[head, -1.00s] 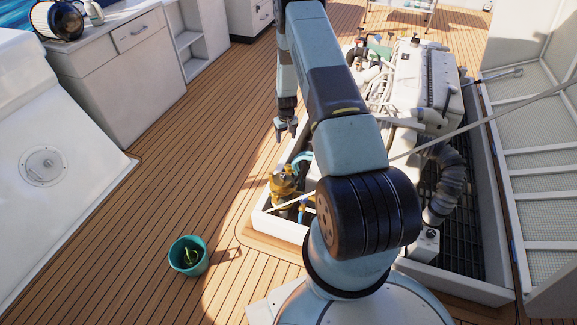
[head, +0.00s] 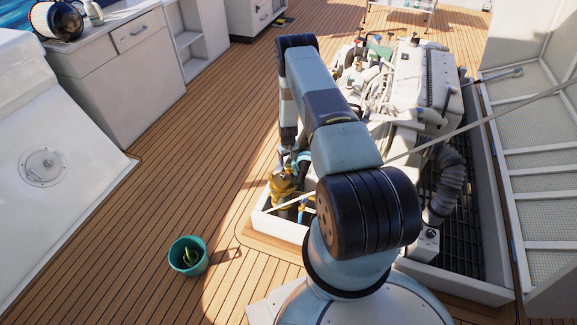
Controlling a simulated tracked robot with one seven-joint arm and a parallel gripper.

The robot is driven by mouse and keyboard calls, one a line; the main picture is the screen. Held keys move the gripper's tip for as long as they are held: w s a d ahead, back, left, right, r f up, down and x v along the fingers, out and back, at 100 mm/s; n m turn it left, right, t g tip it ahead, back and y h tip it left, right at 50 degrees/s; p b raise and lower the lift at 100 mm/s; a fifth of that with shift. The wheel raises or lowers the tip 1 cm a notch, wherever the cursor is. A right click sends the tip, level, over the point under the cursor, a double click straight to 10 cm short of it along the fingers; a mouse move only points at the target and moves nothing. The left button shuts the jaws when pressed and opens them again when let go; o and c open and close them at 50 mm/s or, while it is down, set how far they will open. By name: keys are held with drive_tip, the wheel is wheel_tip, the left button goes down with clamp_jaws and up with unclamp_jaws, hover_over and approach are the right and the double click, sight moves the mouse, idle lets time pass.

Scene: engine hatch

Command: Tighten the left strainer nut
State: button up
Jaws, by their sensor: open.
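The brass strainer (head: 284,180) stands in the near left corner of the open engine hatch, partly hidden by my arm. Its nuts are too small to tell apart in the head view. My gripper (head: 287,160) points down just above the top of the strainer. It is open, and no held object shows. Whether its fingertips touch the strainer or a nut cannot be told from this view.
The white hatch rim (head: 270,222) surrounds the engine (head: 425,80). A raised hatch lid (head: 535,150) stands at the right, with a thin rod crossing the opening. A teal bucket (head: 188,256) stands on clear deck (head: 130,230) at the left.

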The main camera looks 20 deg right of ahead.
sight(288, 166)
drive_tip(key=shift+f, duration=2.1)
